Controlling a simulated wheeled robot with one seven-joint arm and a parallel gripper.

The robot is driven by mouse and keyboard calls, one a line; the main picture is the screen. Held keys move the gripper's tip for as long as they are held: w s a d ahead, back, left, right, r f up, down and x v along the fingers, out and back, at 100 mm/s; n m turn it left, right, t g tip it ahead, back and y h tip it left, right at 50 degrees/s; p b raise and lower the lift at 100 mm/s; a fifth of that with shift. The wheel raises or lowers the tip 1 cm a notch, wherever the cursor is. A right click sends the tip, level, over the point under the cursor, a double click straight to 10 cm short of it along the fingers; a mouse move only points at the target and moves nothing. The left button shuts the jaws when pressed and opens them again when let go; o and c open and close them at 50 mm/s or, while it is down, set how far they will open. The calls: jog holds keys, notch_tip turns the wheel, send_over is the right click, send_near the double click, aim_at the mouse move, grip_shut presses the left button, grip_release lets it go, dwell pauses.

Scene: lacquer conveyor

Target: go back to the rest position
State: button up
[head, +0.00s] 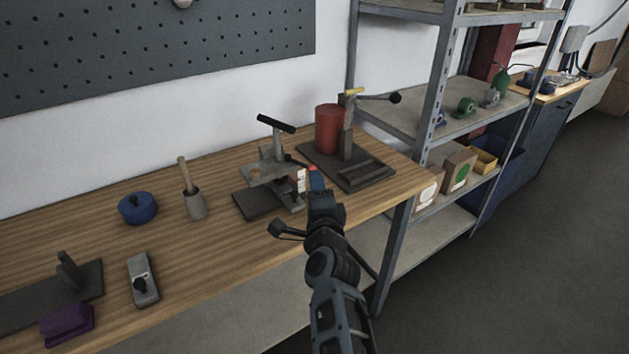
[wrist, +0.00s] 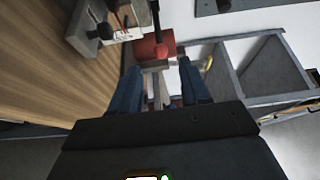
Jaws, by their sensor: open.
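My gripper (head: 314,182) is at the front edge of the wooden bench, in front of the clamp-like device with a black T-handle (head: 275,168).
The wooden bench (head: 222,240) also bears a blue round pot (head: 137,208), a mallet (head: 193,192), a grey plane-like tool (head: 142,279) and a purple block (head: 66,323). Metal shelves (head: 432,80) stand to the right. The floor (head: 520,270) at right is clear.

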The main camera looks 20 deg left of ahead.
dwell(0.3)
jog(key=s+d+f+n+t+h, duration=0.1)
jog(key=s+d+f+n+h, duration=0.3)
jog(key=d, duration=0.9)
jog(key=s+d+f+n, duration=0.1)
jog(key=s+d+f, duration=0.55)
jog(key=d, duration=0.65)
jog(key=s+d+f+n+h, duration=0.1)
jog(key=s+d+n, duration=0.3)
jog(key=s+d, duration=1.05)
jog(key=s+r+n+h, duration=0.1)
jog(key=s+r, duration=0.3)
jog(key=s, duration=0.5)
jog(key=s+r+n+g+h, duration=0.1)
jog(key=s+r, duration=0.4)
jog(key=s, duration=0.4)
jog(key=s+r+n+g+h, duration=0.1)
jog(key=s+r, duration=0.4)
jog(key=s, duration=0.4)
jog(key=shift+s+d+b, duration=0.2)
jog(key=shift+s+b, duration=0.1)
jog(key=shift+b, duration=0.1)
